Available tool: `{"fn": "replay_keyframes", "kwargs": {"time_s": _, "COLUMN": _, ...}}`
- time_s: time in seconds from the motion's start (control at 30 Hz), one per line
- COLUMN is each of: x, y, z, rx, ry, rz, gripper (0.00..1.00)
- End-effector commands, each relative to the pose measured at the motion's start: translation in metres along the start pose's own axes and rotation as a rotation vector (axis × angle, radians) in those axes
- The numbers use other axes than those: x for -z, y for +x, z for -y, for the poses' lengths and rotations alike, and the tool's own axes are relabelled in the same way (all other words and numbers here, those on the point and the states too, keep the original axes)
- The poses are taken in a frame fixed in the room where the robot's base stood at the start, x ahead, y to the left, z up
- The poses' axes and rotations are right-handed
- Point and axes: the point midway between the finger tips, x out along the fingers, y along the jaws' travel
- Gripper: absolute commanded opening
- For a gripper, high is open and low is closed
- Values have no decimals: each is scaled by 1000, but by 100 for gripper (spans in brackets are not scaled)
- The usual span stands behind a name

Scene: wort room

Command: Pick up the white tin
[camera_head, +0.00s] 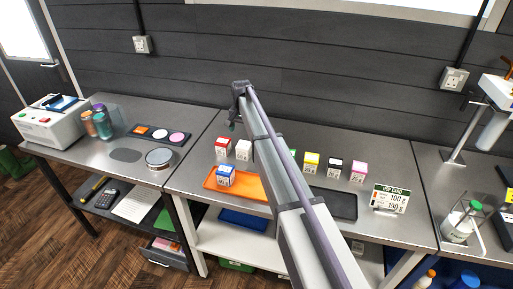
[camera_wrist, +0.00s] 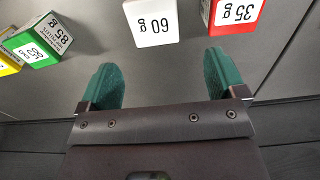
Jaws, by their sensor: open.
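The white tin (camera_head: 243,149) stands on the steel bench beside the red tin (camera_head: 222,146). In the wrist view the white tin (camera_wrist: 152,22) shows its "60 g" label upside down, at the top edge and partly cut off. My gripper (camera_wrist: 165,66) is open and empty, with its green fingers pointing toward the white tin. The tin lies beyond the fingertips, roughly in line with the gap between them. In the head view my gripper (camera_head: 234,120) is small and dark, above the back of the bench behind the tins.
The red tin (camera_wrist: 236,14) is close by the right finger; a green tin (camera_wrist: 42,40) is at the left. Yellow (camera_head: 311,162), black (camera_head: 335,167) and pink (camera_head: 358,171) tins stand further right. A blue tin (camera_head: 226,175) is on the orange tray (camera_head: 251,187).

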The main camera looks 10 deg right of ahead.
Motion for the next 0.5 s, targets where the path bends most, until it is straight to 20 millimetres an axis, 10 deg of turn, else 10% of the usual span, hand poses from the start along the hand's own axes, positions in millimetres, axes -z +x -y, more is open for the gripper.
{"fn": "replay_keyframes", "kwargs": {"time_s": 0.5, "x": -8, "y": 61, "z": -4, "rx": 0, "ry": 27, "rz": 0, "gripper": 89}}
